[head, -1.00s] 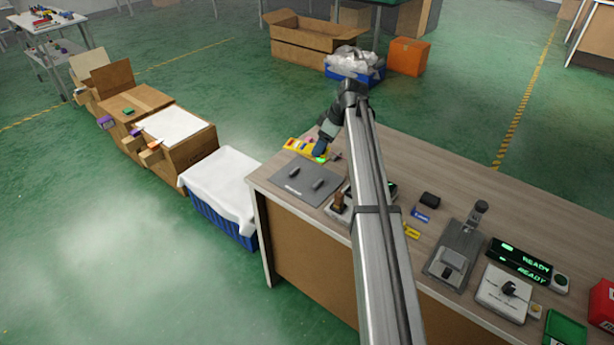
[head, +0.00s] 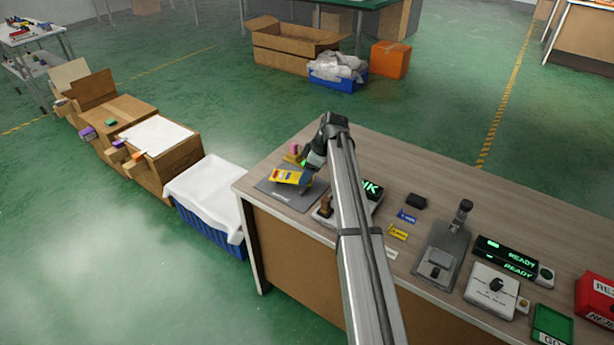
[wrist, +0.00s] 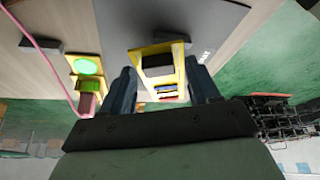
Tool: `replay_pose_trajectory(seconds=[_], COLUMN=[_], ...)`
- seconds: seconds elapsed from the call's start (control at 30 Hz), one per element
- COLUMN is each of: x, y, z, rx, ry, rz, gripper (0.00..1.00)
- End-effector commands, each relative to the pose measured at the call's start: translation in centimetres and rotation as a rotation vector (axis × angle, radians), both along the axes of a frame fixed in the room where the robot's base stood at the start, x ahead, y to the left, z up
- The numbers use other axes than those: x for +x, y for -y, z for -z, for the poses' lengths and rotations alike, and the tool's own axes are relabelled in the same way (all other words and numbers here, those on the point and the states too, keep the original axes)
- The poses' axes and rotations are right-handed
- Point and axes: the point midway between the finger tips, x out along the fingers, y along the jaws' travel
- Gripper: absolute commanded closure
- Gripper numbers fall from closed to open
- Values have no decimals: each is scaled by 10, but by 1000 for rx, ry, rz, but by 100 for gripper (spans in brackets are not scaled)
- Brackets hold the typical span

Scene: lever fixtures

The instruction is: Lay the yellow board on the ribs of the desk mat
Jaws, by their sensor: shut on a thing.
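The yellow board (head: 291,178), carrying a dark block and small blue and red parts, is over the grey desk mat (head: 303,202) at the desk's left end. My gripper (head: 309,168) is shut on the board. In the wrist view the board (wrist: 148,54) sits between my two fingers (wrist: 163,90), with the grey mat (wrist: 215,18) behind it. A dark rib (wrist: 180,38) shows partly past the board; the ribs are otherwise hidden in the head view. I cannot tell whether the board touches them.
A yellow piece with a lit green disc (wrist: 88,66) and a pink cable (wrist: 45,42) are beside the mat in the wrist view. A blue crate with white cloth (head: 207,190) is left of the desk.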

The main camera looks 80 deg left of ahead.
Motion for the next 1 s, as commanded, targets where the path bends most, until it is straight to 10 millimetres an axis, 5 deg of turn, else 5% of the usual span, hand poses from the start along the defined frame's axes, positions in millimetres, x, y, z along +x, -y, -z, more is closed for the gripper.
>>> replay_pose_trajectory(seconds=[0.13, 0.53, 0.57, 0.8, 1.0], x=[0, 0, 0, 0, 0], y=[0, 0, 0, 0, 0], z=[16, 20, 20, 19, 19], rx=[1, 1, 1, 1, 1], ry=[-1, 0, 0, 0, 0], rz=[0, 0, 0, 0, 0], gripper=[70, 70, 37, 14, 14])
